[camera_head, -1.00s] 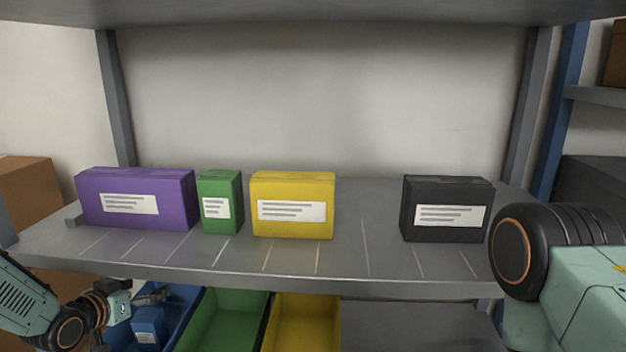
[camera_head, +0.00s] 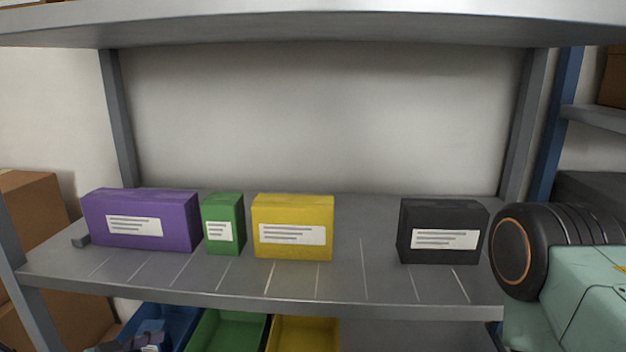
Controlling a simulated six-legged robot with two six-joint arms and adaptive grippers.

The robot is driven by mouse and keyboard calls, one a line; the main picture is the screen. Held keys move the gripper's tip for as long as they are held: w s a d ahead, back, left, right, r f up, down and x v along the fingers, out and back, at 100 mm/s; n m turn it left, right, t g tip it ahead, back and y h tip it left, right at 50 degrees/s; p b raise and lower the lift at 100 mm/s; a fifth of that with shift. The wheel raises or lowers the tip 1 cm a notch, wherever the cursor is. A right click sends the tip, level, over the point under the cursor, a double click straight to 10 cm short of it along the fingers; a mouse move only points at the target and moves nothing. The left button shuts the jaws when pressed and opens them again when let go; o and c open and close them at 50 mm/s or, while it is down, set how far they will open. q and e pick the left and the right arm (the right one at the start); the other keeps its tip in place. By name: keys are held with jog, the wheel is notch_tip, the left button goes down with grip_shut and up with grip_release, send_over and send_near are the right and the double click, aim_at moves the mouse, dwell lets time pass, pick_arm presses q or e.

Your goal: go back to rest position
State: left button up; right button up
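My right arm shows at the right edge as a black joint and pale green link, in front of the shelf's right end. Its gripper is out of view. My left arm is almost wholly out of view; only a dark part shows at the bottom left, and I cannot make out the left gripper's fingers. On the grey shelf (camera_head: 200,284) stand a purple box (camera_head: 178,228), a green box (camera_head: 232,214), a yellow box (camera_head: 293,212) and, apart to the right, a black box (camera_head: 442,215). All four are upright with white labels. No gripper is seen touching them.
Below the shelf are a blue bin (camera_head: 176,320), a green bin (camera_head: 228,330) and a yellow bin (camera_head: 303,333). An upper shelf (camera_head: 320,24) spans the top. Cardboard boxes (camera_head: 34,205) stand at the left. Shelf space between the yellow and black boxes is clear.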

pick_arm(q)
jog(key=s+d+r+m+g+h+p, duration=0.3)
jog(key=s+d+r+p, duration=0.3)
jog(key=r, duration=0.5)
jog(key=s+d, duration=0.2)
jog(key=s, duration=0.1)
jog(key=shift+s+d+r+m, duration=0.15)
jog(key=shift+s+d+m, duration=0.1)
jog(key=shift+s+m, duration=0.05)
pick_arm(e)
notch_tip(320, 180, up, 7)
jog(key=shift+f, duration=0.2)
jog(key=shift+s, duration=0.1)
